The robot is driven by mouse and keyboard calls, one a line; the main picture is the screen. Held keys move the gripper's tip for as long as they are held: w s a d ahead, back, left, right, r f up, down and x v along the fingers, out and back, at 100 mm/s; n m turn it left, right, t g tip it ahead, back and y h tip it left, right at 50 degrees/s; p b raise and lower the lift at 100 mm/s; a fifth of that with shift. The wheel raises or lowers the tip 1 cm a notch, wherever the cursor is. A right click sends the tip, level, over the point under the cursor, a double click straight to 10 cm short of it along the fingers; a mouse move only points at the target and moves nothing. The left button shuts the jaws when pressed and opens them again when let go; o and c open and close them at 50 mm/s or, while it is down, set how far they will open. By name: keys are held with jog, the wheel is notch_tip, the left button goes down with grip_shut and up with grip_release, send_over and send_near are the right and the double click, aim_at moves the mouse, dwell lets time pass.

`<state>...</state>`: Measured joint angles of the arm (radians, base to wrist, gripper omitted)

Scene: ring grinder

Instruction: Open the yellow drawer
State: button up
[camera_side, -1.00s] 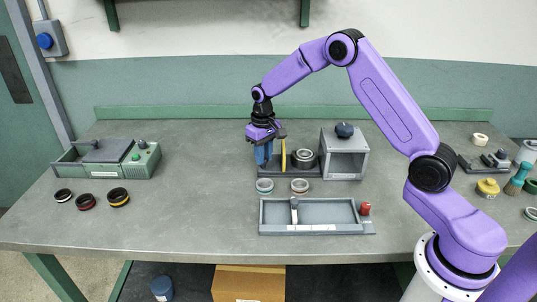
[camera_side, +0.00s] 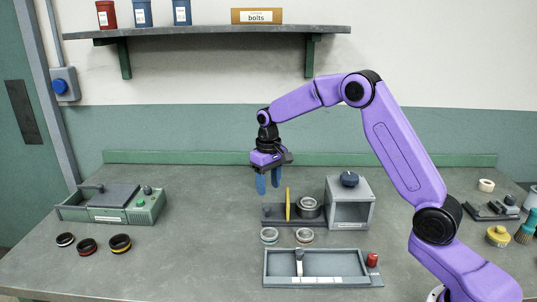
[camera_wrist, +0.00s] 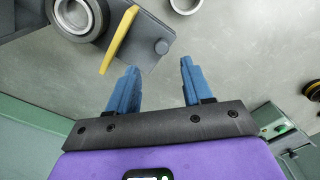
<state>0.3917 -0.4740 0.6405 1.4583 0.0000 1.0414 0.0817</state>
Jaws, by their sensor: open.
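No yellow drawer shows in either view. The yellow thing I see is a thin upright plate (camera_side: 287,205) on a dark base (camera_side: 273,214) at the middle of the bench; the plate also shows in the wrist view (camera_wrist: 120,38). My gripper (camera_side: 268,187) hangs pointing down above the left end of that base, left of the plate and apart from it. In the wrist view my blue fingers (camera_wrist: 157,70) are spread apart with nothing between them. The area below the bench top is out of view.
A ring (camera_side: 308,207) and a grey open-fronted box (camera_side: 352,205) stand right of the plate. Two rings and a shallow tray (camera_side: 316,281) lie in front. A green unit (camera_side: 112,205) and several rings are at left. A shelf (camera_side: 215,35) hangs above. The left-middle bench is clear.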

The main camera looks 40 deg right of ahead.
notch_tip(320, 180, up, 10)
jog(key=shift+r, duration=0.15)
dwell(0.5)
jog(key=s+a+n, duration=0.3)
jog(key=s+a, duration=0.2)
jog(key=s, duration=0.4)
jog(key=s+a+n, duration=0.3)
jog(key=s+a, duration=0.3)
jog(key=s, duration=0.3)
jog(key=s+d+f+n, duration=0.2)
jog(key=s+f+n, duration=0.1)
jog(key=s, duration=0.8)
jog(key=s+d+f+n, duration=0.2)
jog(key=s+f+n, duration=0.1)
jog(key=s, duration=0.8)
jog(key=shift+n, duration=0.3)
jog(key=shift+d+r, duration=0.1)
